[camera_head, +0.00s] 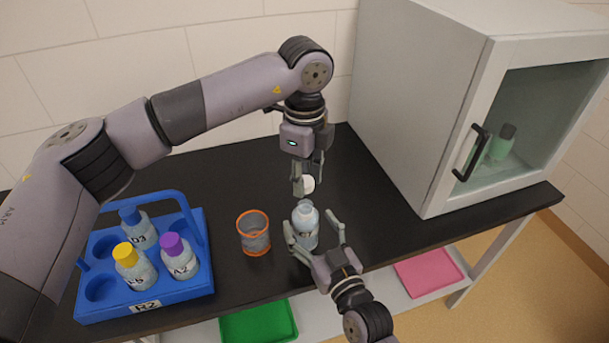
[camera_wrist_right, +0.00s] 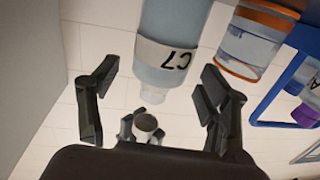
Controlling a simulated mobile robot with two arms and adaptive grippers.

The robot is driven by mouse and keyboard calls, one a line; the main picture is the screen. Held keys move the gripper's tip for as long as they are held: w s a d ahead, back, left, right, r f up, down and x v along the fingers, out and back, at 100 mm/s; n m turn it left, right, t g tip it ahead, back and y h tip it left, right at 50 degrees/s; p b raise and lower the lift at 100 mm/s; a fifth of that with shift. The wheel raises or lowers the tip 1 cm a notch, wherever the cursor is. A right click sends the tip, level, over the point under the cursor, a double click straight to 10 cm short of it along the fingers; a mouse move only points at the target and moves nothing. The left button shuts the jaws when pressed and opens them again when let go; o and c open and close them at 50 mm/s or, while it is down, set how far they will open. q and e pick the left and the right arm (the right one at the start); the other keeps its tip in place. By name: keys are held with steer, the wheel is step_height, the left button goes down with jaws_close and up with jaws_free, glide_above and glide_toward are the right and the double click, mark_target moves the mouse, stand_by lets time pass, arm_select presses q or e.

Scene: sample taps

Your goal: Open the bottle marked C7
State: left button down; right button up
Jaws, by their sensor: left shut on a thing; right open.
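The bottle marked C7 (camera_head: 305,228) is pale blue-grey and stands upright on the black table, its neck open and bare. Its label (camera_wrist_right: 166,58) reads C7 upside down in the right wrist view. My left gripper (camera_head: 307,182) is shut on a white cap (camera_head: 308,184) just above the bottle's neck, apart from it. The cap also shows in the right wrist view (camera_wrist_right: 145,122). My right gripper (camera_head: 312,226) is open, with one finger on either side of the bottle. I cannot tell whether the fingers touch it.
A blue rack (camera_head: 190,287) marked H2 holds several bottles at left. An orange-rimmed clear beaker (camera_head: 254,240) stands left of C7. A white cabinet (camera_head: 415,105) at right has its glass door shut, with a green bottle (camera_head: 502,142) inside. Green (camera_head: 258,322) and pink (camera_head: 430,272) trays lie below.

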steer(key=v, duration=0.9)
